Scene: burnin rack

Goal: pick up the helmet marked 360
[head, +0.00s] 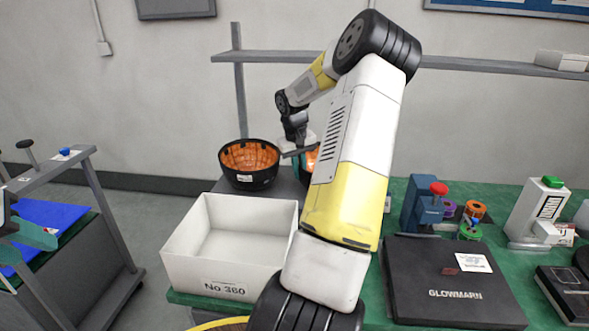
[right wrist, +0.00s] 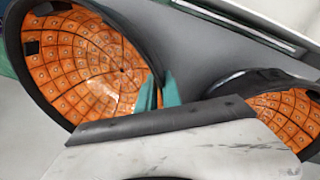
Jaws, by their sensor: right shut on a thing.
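A helmet (head: 312,160), dark outside and orange inside, stands at the back, mostly hidden behind my right arm. It fills the left of the right wrist view (right wrist: 85,60), open side showing. My right gripper (head: 298,158) is shut on its rim; its teal fingers (right wrist: 160,92) pinch the rim in the right wrist view. A second black helmet with orange lining (head: 250,157) sits to the left, and part of it shows at lower right in the right wrist view (right wrist: 285,115). Its white label is unreadable. My left gripper (head: 28,240) is at the far left edge, partly cut off, teal fingers apart and empty.
A white bin (head: 185,250) labelled No 360 stands empty in front of the helmets. A black GLOWMARN case (head: 450,285) lies on the green bench to the right, with small devices behind it. A grey shelf (head: 480,64) runs above. A grey rack (head: 105,215) stands at left.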

